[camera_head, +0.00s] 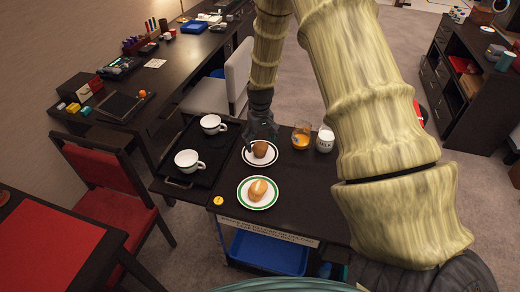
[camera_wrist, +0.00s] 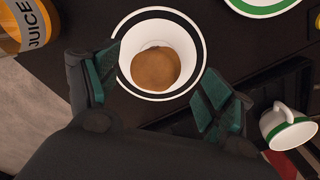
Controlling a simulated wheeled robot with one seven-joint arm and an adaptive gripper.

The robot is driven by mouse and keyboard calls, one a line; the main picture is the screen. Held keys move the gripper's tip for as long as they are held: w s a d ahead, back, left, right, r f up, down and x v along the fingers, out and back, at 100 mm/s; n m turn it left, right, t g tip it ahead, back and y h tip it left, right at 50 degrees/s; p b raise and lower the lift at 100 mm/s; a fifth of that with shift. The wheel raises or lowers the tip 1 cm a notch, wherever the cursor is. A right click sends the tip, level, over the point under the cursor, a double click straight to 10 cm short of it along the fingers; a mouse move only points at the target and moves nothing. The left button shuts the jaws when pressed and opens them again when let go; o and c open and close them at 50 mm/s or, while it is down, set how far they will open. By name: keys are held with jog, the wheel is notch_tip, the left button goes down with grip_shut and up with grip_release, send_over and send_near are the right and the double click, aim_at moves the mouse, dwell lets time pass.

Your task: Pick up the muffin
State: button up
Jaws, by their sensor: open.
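The muffin (camera_head: 260,149) has a rounded brown top and sits on a white plate with a black ring (camera_head: 247,158) on the dark cart. In the wrist view the muffin (camera_wrist: 156,68) shows from above, near the plate's middle. My gripper (camera_wrist: 160,82) is open, with its two green-padded fingers apart on either side of the muffin's near part in that view. Nothing is between the fingers that I can see gripped. In the head view my gripper (camera_head: 261,132) is just behind and above the muffin. Whether the fingers touch the plate cannot be told.
A green-rimmed plate (camera_head: 243,198) with a bread roll (camera_head: 258,190) lies nearer the front. Two white cups (camera_head: 212,124) (camera_head: 188,160) stand on a black tray (camera_head: 199,176) to the left. A juice glass (camera_head: 301,136) and a white container (camera_head: 325,140) stand close on the right.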

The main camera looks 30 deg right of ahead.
aim_at(260, 145)
jog(key=shift+w+d+f+p, duration=0.2)
jog(key=shift+f+p, duration=0.25)
jog(key=shift+f, duration=0.25)
jog(key=shift+w+d+f+p, duration=0.1)
jog(key=shift+w+f+p, duration=0.1)
jog(key=shift+f+p, duration=0.35)
jog(key=shift+a+f, duration=0.1)
jog(key=shift+f, duration=1.2)
jog(key=c, duration=1.1)
jog(key=shift+r, duration=0.2)
